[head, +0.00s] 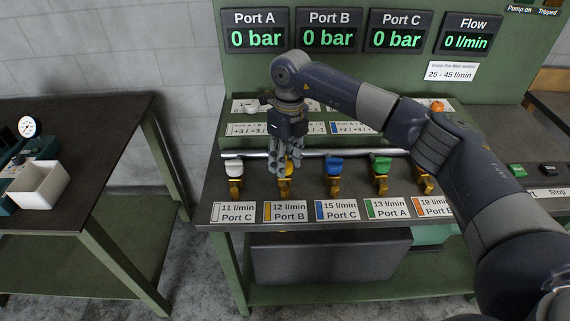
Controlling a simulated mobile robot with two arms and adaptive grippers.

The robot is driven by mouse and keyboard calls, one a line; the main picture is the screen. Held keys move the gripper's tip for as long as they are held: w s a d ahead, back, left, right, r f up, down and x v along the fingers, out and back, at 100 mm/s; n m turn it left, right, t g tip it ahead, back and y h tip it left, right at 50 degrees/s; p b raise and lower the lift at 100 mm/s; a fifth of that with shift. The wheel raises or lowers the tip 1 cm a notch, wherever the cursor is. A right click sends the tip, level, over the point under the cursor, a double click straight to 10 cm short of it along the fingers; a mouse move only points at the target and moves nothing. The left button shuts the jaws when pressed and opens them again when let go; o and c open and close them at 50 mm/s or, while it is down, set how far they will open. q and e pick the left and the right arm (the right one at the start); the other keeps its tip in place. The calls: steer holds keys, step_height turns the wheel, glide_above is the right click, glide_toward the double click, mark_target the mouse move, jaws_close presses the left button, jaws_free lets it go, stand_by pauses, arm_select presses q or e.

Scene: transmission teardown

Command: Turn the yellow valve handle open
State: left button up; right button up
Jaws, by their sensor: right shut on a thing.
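The yellow valve handle (286,169) sits on a brass valve on the front pipe of the green bench, above the label "12 l/min Port B" (285,211). My right gripper (286,167) comes down from above, and its fingers are shut on the yellow handle. The fingers hide part of the handle, so its exact angle is hard to tell. The displays for Port A (255,32), Port B (329,31) and Port C (401,31) each read 0 bar. The flow display (467,35) reads 0 l/min. My left gripper is not in view.
Close neighbours on the pipe are the white valve handle (234,168) and the blue one (334,166); green (381,164) and orange valves stand further right. A sign (451,72) reads 25 - 45 l/min. A dark table (95,140) with a white box (38,187) stands left.

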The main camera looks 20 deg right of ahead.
steer(key=shift+n+b, duration=0.4)
steer(key=shift+n, duration=0.6)
steer(key=o, duration=1)
steer(key=shift+o, duration=0.2)
steer(key=shift+r, duration=0.15)
step_height(320, 180, up, 12)
steer(key=shift+w+d, duration=0.3)
steer(key=shift+d, duration=0.05)
